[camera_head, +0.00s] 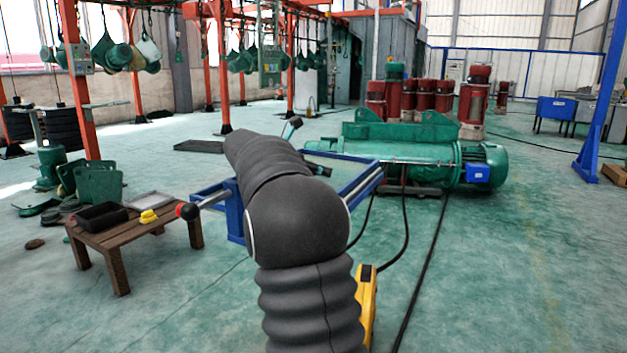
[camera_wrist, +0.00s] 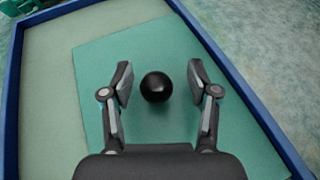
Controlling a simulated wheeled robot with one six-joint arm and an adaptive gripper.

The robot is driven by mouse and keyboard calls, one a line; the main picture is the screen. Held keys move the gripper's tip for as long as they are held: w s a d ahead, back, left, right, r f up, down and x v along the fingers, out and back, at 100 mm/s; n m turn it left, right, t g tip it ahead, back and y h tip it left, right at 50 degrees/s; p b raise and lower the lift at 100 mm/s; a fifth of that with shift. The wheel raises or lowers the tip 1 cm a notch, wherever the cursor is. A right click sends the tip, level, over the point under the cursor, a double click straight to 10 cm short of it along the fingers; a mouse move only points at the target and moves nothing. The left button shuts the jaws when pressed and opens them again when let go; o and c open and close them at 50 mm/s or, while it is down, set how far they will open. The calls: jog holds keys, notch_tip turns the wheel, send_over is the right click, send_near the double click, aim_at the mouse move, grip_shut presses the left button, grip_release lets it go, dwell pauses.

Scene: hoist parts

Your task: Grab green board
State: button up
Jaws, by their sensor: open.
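In the wrist view, the green board (camera_wrist: 100,62) is a flat teal sheet lying at an angle on a paler surface inside a blue frame (camera_wrist: 12,105). A round black knob (camera_wrist: 156,87) shows on the board. My gripper (camera_wrist: 160,72) is open, with one finger on each side of the knob and a visible gap on both sides. I cannot tell how high the fingers are above the board. The lower part of the board is hidden by my gripper.
In the head view, the blue frame (camera_head: 366,181) shows beyond my arm. A wooden table (camera_head: 113,237) with black and yellow items stands at left. A green hoist machine (camera_head: 400,147) lies behind at right, and black cables (camera_head: 424,270) run over the floor.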

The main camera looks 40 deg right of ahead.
jog(key=shift+w+a, duration=0.1)
jog(key=c, duration=1.1)
jog(key=shift+a, duration=0.15)
grip_shut()
jog(key=shift+r, duration=0.15)
